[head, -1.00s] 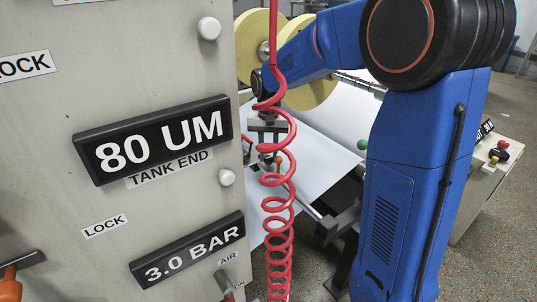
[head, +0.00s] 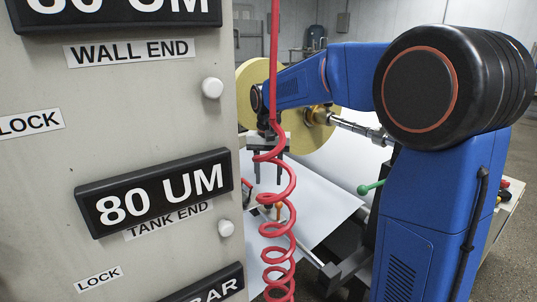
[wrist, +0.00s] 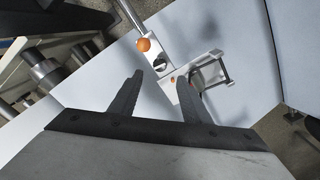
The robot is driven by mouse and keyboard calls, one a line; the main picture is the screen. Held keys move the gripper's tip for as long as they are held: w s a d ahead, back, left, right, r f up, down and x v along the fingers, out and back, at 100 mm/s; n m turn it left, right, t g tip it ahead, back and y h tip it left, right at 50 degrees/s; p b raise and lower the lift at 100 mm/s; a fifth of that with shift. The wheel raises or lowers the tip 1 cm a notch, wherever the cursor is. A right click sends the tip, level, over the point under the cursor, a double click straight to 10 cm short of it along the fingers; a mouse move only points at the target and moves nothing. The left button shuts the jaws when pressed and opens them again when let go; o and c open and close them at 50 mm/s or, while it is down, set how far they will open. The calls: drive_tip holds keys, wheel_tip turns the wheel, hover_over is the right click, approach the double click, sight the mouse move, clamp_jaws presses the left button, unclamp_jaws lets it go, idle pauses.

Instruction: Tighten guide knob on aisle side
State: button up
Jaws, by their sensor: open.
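An orange ball knob (wrist: 143,44) shows in the wrist view at the end of a metal rod, beyond my left fingertip. A smaller orange spot (wrist: 173,79) sits on a pale bracket (wrist: 205,68) near my right fingertip. In the head view my gripper (head: 268,178) points down over the white web, partly behind the red coiled hose. A small orange knob (head: 267,207) shows below it. I cannot tell which knob is the aisle-side one.
The red coiled hose (head: 278,222) hangs in front of my gripper in the head view. The labelled panel (head: 55,180) fills the left. A yellow roll (head: 325,133) stands behind. A green knob (head: 371,187) is to the right of the white web (head: 325,195).

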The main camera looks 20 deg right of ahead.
wheel_tip(320, 180, up, 8)
drive_tip(key=shift+r, duration=0.2)
idle(0.3)
drive_tip(key=s+d+f+n+t, duration=0.1)
drive_tip(key=s+d, duration=0.1)
drive_tip(key=s, duration=0.7)
drive_tip(key=s+d+f+n+t, duration=0.1)
drive_tip(key=s+d, duration=0.1)
drive_tip(key=s, duration=0.6)
drive_tip(key=s+d+f+n+t, duration=0.1)
drive_tip(key=s+f, duration=0.4)
drive_tip(key=s, duration=0.3)
drive_tip(key=s+d+f+n+t, duration=0.1)
drive_tip(key=s+f, duration=0.4)
drive_tip(key=s, duration=0.3)
drive_tip(key=shift+d+n+t, duration=0.15)
drive_tip(key=shift+n+t, duration=0.15)
drive_tip(key=shift+t, duration=0.1)
drive_tip(key=shift+s, duration=0.1)
